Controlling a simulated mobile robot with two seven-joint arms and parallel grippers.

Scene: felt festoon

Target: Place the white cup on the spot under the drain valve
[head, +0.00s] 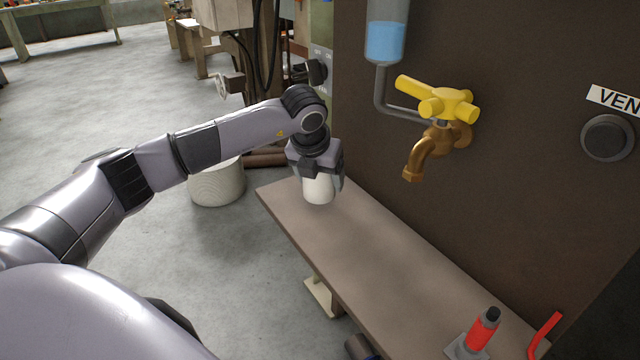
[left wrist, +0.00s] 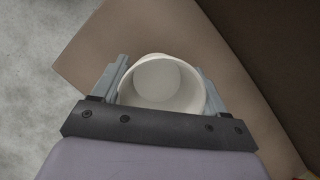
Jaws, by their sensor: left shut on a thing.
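The white cup (head: 318,189) is upright at the far left end of the brown bench. My left gripper (head: 320,177) comes down over it from above and is shut on it. In the left wrist view the cup (left wrist: 162,83) sits between the two fingers of the gripper (left wrist: 163,90), and I look into its empty inside. I cannot tell whether the cup touches the bench. The drain valve is a brass tap (head: 428,152) with a yellow handle (head: 440,101) on the dark panel, to the right of the cup. My right gripper is not in view.
The brown bench (head: 370,255) is clear between the cup and its near right end. There stand a red and grey device (head: 480,332) and a red lever (head: 544,333). A clear tube with blue liquid (head: 385,40) and a round black knob (head: 607,138) are on the dark panel (head: 520,190).

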